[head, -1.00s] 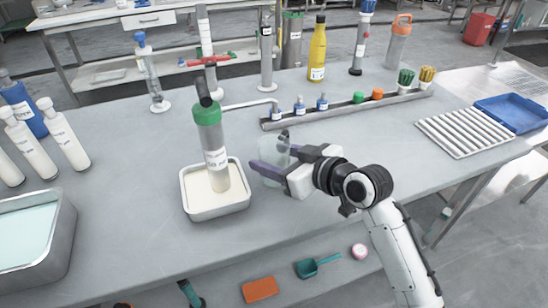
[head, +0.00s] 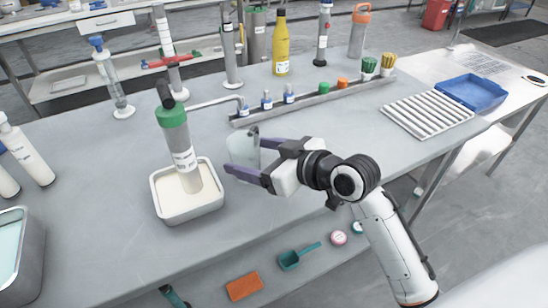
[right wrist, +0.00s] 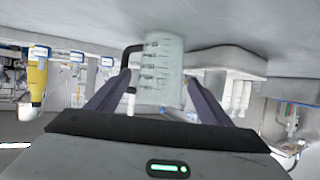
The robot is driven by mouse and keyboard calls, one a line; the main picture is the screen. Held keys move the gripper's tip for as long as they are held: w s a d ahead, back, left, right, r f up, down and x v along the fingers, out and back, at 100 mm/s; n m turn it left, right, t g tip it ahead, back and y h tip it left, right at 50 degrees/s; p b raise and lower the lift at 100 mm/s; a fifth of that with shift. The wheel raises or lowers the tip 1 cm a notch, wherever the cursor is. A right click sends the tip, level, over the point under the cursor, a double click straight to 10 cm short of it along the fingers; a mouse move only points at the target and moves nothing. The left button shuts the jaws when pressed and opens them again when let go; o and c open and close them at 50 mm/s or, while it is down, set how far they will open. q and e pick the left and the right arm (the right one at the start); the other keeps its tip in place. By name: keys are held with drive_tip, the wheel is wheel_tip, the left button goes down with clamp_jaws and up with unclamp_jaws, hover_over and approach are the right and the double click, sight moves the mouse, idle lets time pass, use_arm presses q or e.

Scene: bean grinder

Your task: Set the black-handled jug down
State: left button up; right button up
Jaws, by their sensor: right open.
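The black-handled jug (head: 244,146) is a clear vessel on the grey bench, right of the grinder in its tray. In the right wrist view the jug (right wrist: 165,75) shows graduation marks, and its black handle (right wrist: 128,58) is on the left side. My right gripper (head: 248,158) has its purple fingers open, one on each side of the jug. In the right wrist view the fingers (right wrist: 158,92) are spread, with a gap beside the jug. The near finger hides the jug's lower part in the head view. My left gripper is not in view.
A green-topped grinder (head: 174,130) stands in a white-filled tray (head: 190,212) just left of the jug. Behind is a rail (head: 320,98) with small bottles and caps. A ribbed rack (head: 428,116) and blue tray (head: 472,92) lie right.

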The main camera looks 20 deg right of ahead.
drive_tip(key=v, duration=0.9)
